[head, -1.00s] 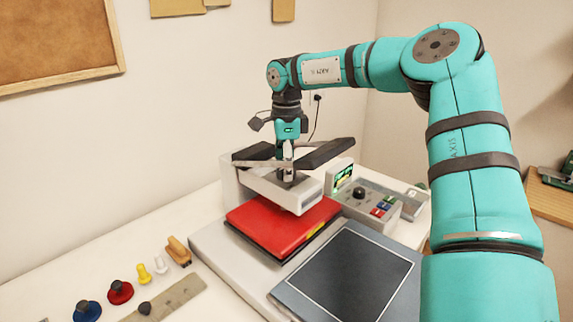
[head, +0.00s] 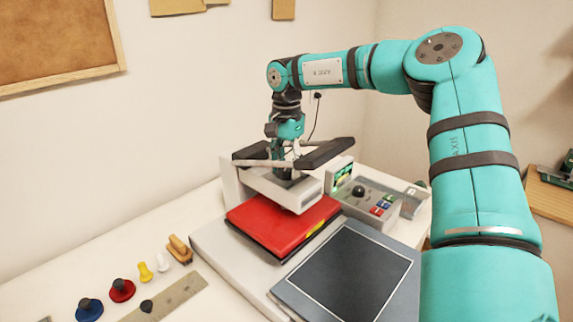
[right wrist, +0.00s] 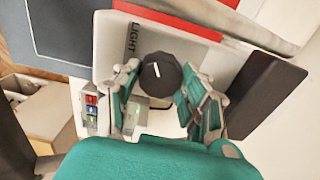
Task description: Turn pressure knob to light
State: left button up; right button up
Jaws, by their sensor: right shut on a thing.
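The pressure knob (right wrist: 160,73) is a dark round knob with a short white mark, on the white top of the heat press (head: 283,190). In the right wrist view it sits between the two fingers of my right gripper (right wrist: 159,80), which is shut on it. The word LIGHT (right wrist: 132,38) is printed on the white top at the knob's upper left. In the head view my right gripper (head: 288,168) points down onto the press head, between its dark handle bars, and mostly hides the knob. My left gripper is not in view.
A control box (head: 375,205) with a black knob and coloured buttons stands right of the press. Red cloth (head: 280,222) lies under the press head. A dark plate (head: 347,272) is in front. Stamps and pins lie at the left; a dark handle bar (right wrist: 265,93) is close to the gripper.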

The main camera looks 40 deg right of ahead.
dwell(0.5)
jog(key=o, duration=1.2)
jog(key=shift+c, duration=0.2)
notch_tip(320, 180, up, 12)
jog(key=shift+r, duration=0.1)
